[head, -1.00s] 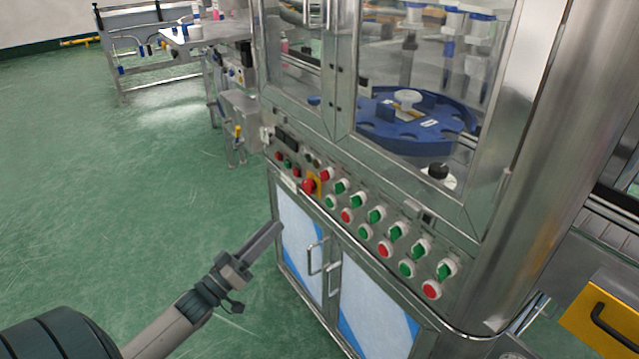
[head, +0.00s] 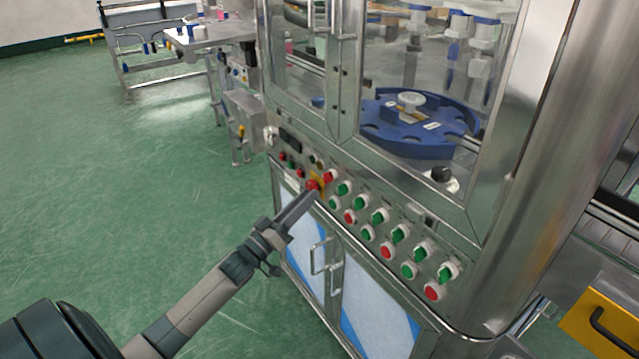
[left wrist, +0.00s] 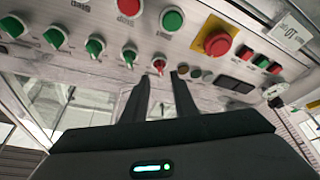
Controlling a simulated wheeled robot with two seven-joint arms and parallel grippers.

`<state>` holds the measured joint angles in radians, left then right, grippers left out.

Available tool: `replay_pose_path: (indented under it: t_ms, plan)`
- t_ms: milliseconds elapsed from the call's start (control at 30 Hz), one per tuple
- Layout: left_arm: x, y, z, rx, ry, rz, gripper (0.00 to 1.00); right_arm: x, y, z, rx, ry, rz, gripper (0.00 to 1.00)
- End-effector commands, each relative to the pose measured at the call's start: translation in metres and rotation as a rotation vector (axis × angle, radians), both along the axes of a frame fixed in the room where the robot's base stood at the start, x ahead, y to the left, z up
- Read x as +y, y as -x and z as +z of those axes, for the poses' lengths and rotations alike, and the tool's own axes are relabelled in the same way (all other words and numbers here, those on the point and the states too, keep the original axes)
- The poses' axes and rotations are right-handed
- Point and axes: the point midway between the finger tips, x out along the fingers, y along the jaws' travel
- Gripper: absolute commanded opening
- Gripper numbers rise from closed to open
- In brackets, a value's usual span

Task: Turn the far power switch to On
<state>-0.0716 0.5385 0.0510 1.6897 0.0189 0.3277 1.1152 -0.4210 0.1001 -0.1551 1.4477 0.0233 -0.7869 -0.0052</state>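The machine's control panel carries a row of turn switches with green handles and one with a red handle. The red-handled switch (head: 329,175) is at the far end of this row. In the left wrist view the red-handled switch (left wrist: 158,64) appears just beyond the gap between my fingertips, apparently apart from them. I cannot read a power label. My left gripper (head: 309,198) is in front of the panel's far part, near the red emergency stop. In the left wrist view its fingers (left wrist: 161,77) are apart with nothing between them. My right gripper is not in view.
The red emergency stop (head: 313,185) on its yellow plate juts out close to the gripper. A white-handled knob (head: 270,136) is at the panel's far edge. Cabinet door handles (head: 318,256) stick out below. Green floor to the left is free.

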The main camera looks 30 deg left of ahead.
Motion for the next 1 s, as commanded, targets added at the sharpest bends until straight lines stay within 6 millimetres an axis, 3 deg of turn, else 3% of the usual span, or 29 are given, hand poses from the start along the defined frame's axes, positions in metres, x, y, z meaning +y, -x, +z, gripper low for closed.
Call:
replay_pose_path:
  t_ms: [333, 500, 833, 933, 1000]
  plan:
    - [-0.008, -0.044, 0.016, -0.001, 0.0, 0.001, 0.26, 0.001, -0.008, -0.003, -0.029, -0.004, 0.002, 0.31]
    - [-0.01, -0.052, 0.018, 0.0, 0.0, 0.0, 0.26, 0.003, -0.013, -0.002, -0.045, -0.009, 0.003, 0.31]
    - [-0.011, -0.053, 0.019, 0.001, 0.0, -0.001, 0.26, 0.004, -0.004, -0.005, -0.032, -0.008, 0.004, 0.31]
    - [-0.01, -0.053, 0.019, 0.001, 0.0, -0.001, 0.02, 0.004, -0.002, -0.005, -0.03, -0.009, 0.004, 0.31]
    - [-0.01, -0.053, 0.019, 0.001, 0.0, -0.001, 0.0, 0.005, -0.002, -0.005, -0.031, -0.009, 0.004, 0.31]
